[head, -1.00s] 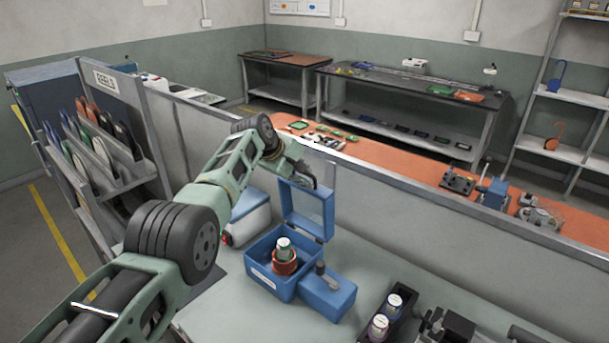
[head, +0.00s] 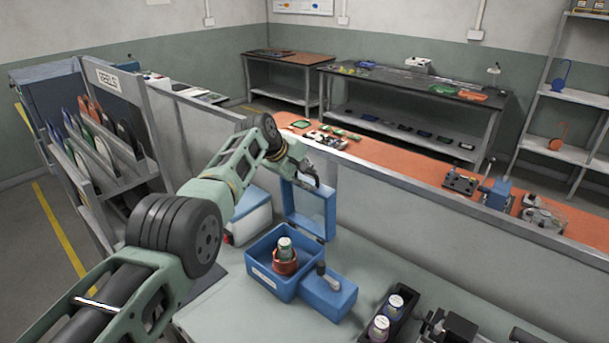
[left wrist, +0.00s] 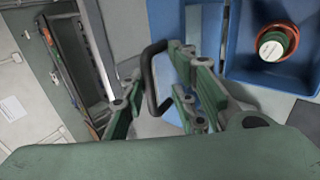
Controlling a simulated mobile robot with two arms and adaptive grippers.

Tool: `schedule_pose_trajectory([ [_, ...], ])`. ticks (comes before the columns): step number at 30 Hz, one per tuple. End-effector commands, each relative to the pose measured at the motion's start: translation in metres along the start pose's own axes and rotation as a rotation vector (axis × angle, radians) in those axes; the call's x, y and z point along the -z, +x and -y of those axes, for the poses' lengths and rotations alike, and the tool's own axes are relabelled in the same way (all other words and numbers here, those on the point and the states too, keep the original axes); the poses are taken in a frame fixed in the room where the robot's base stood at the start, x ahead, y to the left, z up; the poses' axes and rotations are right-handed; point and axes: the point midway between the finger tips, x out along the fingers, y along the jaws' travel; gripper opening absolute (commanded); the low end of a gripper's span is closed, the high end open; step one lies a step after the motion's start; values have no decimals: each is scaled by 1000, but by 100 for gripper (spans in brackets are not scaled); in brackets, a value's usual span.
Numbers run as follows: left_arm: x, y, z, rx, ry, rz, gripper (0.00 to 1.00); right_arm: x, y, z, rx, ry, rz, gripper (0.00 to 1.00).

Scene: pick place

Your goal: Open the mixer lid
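The mixer (head: 272,270) is a blue box on the grey bench. Its blue lid (head: 330,212) stands upright at the back, so the box is open. Inside sits a white-capped jar (head: 284,245) in an orange-red holder (head: 286,266); the capped jar also shows in the left wrist view (left wrist: 270,47). My left gripper (head: 312,180) is at the lid's top edge. In the left wrist view its fingers (left wrist: 152,82) are spread apart, with the lid's black handle (left wrist: 151,92) between them. Contact with the handle is unclear. My right gripper is not recognisable.
A dark holder with capped jars (head: 390,318) stands right of the mixer. A white container (head: 250,212) is behind and left of it. A grey partition (head: 420,240) runs behind the bench. The bench front (head: 235,305) is clear.

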Motion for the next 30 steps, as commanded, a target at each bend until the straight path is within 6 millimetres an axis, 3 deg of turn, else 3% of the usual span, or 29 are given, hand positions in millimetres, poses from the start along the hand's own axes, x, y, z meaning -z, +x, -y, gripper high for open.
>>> schedule_pose_trajectory([
  [8,2,-5,-2,-3,1,-2,28,1,0,0,0,2,-1,0],
  [19,1,-31,-1,-4,3,-5,28,1,0,2,2,2,-2,0],
  [30,0,-89,-1,-4,2,-3,28,1,0,2,2,2,-2,0],
])
